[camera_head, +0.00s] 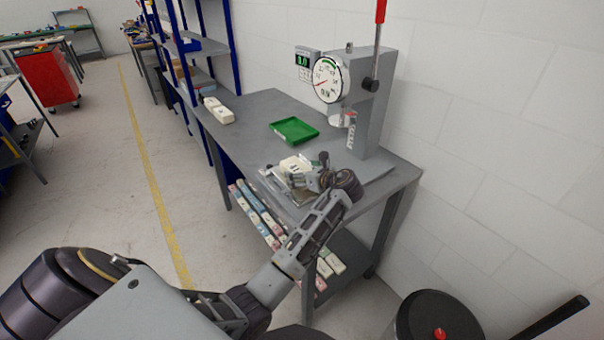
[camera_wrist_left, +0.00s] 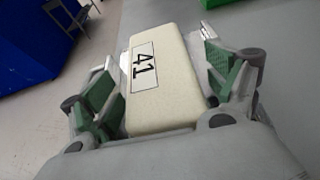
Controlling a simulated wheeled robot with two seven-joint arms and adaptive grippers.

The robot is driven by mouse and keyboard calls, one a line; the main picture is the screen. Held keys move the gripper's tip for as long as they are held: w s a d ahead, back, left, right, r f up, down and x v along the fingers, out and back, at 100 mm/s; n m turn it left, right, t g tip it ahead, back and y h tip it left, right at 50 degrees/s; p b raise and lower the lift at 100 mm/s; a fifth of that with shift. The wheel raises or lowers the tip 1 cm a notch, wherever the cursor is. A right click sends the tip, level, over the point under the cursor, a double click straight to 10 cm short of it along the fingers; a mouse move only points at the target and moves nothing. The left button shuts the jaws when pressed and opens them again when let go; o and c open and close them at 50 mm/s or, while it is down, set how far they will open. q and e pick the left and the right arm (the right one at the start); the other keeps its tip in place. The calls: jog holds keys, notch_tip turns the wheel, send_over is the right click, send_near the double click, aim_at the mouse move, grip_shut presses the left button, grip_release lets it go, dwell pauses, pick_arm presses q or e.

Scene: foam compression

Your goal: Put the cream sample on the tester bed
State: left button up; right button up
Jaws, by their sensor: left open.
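The cream sample (camera_wrist_left: 165,85) is a pale block with a "41" label. In the left wrist view it lies between the two green-padded fingers of my left gripper (camera_wrist_left: 160,82), which is open. A gap shows at the right finger; the left finger is close to the block, and contact is unclear. In the head view the sample (camera_head: 293,163) is partly hidden by my left gripper (camera_head: 303,178), low over the near table part. The grey tester (camera_head: 374,108) with dial and red-handled lever stands behind, to the right. My right gripper is out of view.
A green tray (camera_head: 293,130) lies on the grey table (camera_head: 253,108) behind the sample. More pale blocks (camera_head: 218,110) lie at the table's far left end. Labelled samples (camera_head: 262,213) fill the shelf below. A dark bin (camera_head: 436,318) stands right.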

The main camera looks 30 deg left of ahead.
pick_arm(q)
jog(key=v, duration=1.1)
jog(key=shift+s+d, duration=0.15)
jog(key=shift+d, duration=0.15)
jog(key=shift+r, duration=0.1)
